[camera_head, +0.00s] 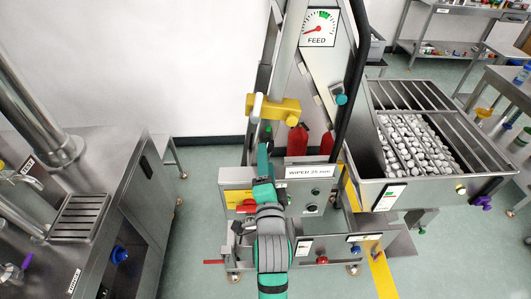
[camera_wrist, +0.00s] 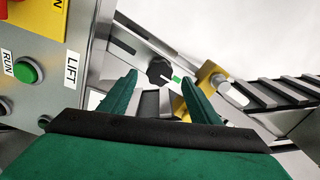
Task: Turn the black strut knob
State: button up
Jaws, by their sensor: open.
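The black strut knob (camera_wrist: 160,72) shows in the wrist view on a grey metal strut, with a small green mark just to its right. My gripper (camera_wrist: 160,82) is open, its two green fingers pointing toward the knob. The knob appears between the fingertips in the picture; nothing is held. I cannot tell how far the tips are from it. In the head view my gripper (camera_head: 264,150) reaches up to the machine just below a yellow block; I cannot make out the knob clearly there.
The yellow block (camera_wrist: 210,80) with a pale rod sits right of the knob, beside a slatted conveyor (camera_wrist: 280,92). A panel with a green RUN button (camera_wrist: 28,71) and LIFT label is at left. In the head view a hopper of caps (camera_head: 415,145) stands right.

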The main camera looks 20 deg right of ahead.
jog(key=shift+v, duration=2.95)
jog(key=s+a+f+n+g+y, duration=0.1)
jog(key=s+a+f+n, duration=0.4)
jog(key=s+f, duration=0.2)
jog(key=s+a+f+n+y, duration=0.2)
jog(key=s+a+f+n, duration=0.2)
jog(key=s+f, duration=0.25)
jog(key=s+a+f+n+y, duration=0.1)
jog(key=s+a+f+n, duration=0.1)
jog(key=s, duration=0.7)
jog(key=s+a+f+n+g+y, duration=0.1)
jog(key=s+a+f+n, duration=0.1)
jog(key=s+a+n, duration=0.2)
jog(key=s+n, duration=0.3)
jog(key=s, duration=0.2)
jog(key=shift+a+f, duration=0.3)
jog(key=shift+s, duration=0.1)
